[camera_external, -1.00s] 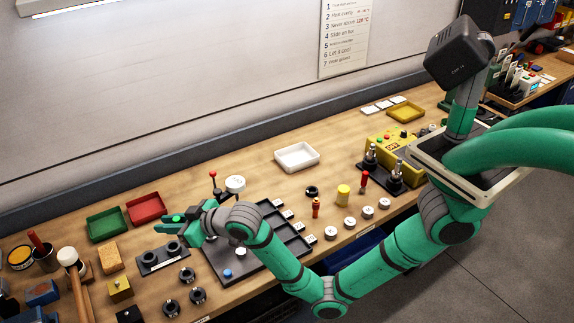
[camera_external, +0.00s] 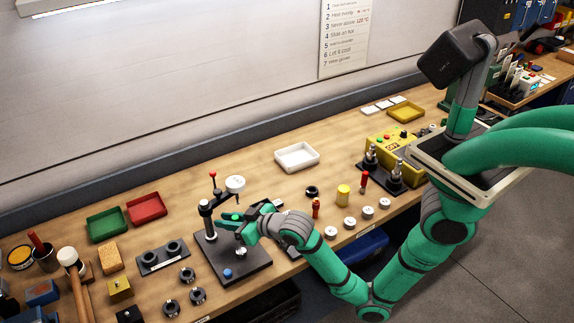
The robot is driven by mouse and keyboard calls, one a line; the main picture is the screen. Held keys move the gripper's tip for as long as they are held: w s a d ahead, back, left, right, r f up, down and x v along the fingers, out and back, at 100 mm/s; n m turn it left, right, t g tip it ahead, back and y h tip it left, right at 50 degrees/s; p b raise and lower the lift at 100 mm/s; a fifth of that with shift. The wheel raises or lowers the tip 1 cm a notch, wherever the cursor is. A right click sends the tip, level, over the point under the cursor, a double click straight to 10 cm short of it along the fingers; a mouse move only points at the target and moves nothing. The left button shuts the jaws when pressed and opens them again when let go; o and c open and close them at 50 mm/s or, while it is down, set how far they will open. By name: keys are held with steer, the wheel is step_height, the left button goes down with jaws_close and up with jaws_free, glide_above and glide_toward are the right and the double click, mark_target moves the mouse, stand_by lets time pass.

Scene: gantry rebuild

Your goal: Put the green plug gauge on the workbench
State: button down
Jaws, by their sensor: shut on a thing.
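My gripper (camera_external: 232,224) is shut on the green plug gauge (camera_external: 236,217), of which only a small bright green part shows between the fingers. The rest of the gauge is hidden by the fingers. The gripper is over the black base plate of a press-like fixture (camera_external: 232,268), next to its upright post. I cannot tell the exact height of the gauge above the plate. The workbench (camera_external: 345,165) has a wooden top and runs across the view.
A black two-hole block (camera_external: 163,257) and several dark rings (camera_external: 187,274) lie left of the fixture. Green (camera_external: 107,224) and red (camera_external: 146,208) trays stand behind. A white tray (camera_external: 297,157), yellow cylinder (camera_external: 343,195) and white discs (camera_external: 350,222) are on the right. Bare wood lies around the white tray.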

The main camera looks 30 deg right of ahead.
steer(key=w+d+m+h, duration=0.2)
steer(key=w+d, duration=0.2)
steer(key=d, duration=0.5)
steer(key=w+d+f+m+t+h, duration=0.1)
steer(key=w+d, duration=0.3)
steer(key=d, duration=0.5)
steer(key=w+d+m+h, duration=0.2)
steer(key=w+d, duration=0.2)
steer(key=d, duration=0.5)
steer(key=w+d+m+h, duration=0.1)
steer(key=d+m+h, duration=0.15)
steer(key=d, duration=1.85)
steer(key=shift+n+t, duration=0.3)
steer(key=shift+n, duration=0.05)
steer(key=shift+w+d+f, duration=0.1)
steer(key=shift+f, duration=1)
steer(key=shift+d+f, duration=0.1)
steer(key=shift+f, duration=1)
steer(key=shift+f, duration=0.2)
steer(key=c, duration=1.6)
jaws_free()
